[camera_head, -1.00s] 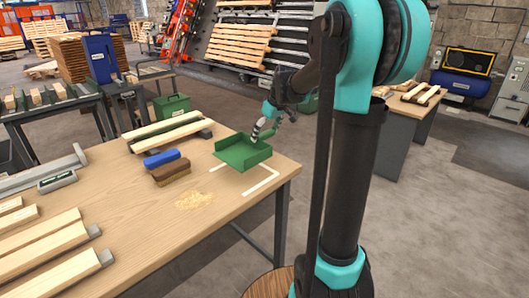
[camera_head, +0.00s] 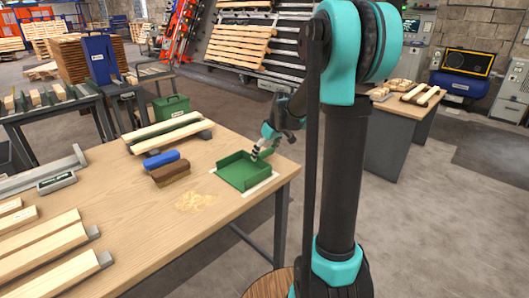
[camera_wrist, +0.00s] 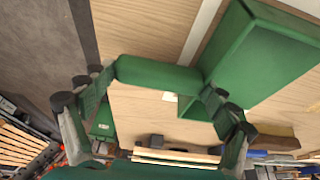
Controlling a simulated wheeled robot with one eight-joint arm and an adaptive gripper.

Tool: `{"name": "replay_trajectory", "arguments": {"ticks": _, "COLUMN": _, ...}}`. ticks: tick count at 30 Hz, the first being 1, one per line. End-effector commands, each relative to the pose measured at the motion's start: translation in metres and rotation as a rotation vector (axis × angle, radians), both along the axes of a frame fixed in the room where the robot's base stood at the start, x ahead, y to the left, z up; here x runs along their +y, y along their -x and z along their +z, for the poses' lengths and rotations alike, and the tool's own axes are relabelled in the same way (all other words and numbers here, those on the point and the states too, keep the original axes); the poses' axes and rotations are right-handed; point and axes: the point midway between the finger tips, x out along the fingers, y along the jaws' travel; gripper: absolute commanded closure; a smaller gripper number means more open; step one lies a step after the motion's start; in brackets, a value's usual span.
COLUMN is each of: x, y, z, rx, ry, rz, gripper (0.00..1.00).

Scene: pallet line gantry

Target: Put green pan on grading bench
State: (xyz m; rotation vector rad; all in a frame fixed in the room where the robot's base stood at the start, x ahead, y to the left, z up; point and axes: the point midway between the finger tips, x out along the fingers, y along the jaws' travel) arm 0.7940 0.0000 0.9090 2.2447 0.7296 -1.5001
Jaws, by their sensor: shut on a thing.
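The green pan (camera_head: 240,172) is an open dustpan-like tray at the right end of the wooden bench (camera_head: 130,222). It sits over the white corner marks, level, on or very close to the bench top; I cannot tell if it fully touches. My gripper (camera_head: 257,153) is at its back right edge. In the wrist view, my gripper (camera_wrist: 157,76) is shut on the green handle of the pan, with the fingers at its two ends. The pan body (camera_wrist: 262,60) extends to the upper right there.
Sawdust (camera_head: 195,201) lies in front. Wooden slats (camera_head: 165,131) lie behind, and more planks (camera_head: 45,250) at the left. The bench's right edge is close to the pan.

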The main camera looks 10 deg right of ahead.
Motion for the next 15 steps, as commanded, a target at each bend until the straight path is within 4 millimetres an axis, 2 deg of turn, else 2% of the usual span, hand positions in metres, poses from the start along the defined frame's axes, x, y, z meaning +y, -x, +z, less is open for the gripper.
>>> {"name": "replay_trajectory", "arguments": {"ticks": 1, "x": -0.0001, "y": -0.0003, "z": -0.0007, "rx": 0.0, "ry": 0.0, "rz": 0.0, "gripper": 0.11}}
{"name": "replay_trajectory", "arguments": {"ticks": 4, "x": 0.0, "y": -0.0002, "z": -0.0005, "rx": 0.0, "ry": 0.0, "rz": 0.0, "gripper": 0.0}}
{"name": "replay_trajectory", "arguments": {"ticks": 15, "x": 0.0, "y": 0.0, "z": 0.0013, "rx": 0.0, "ry": 0.0, "rz": 0.0, "gripper": 0.0}}
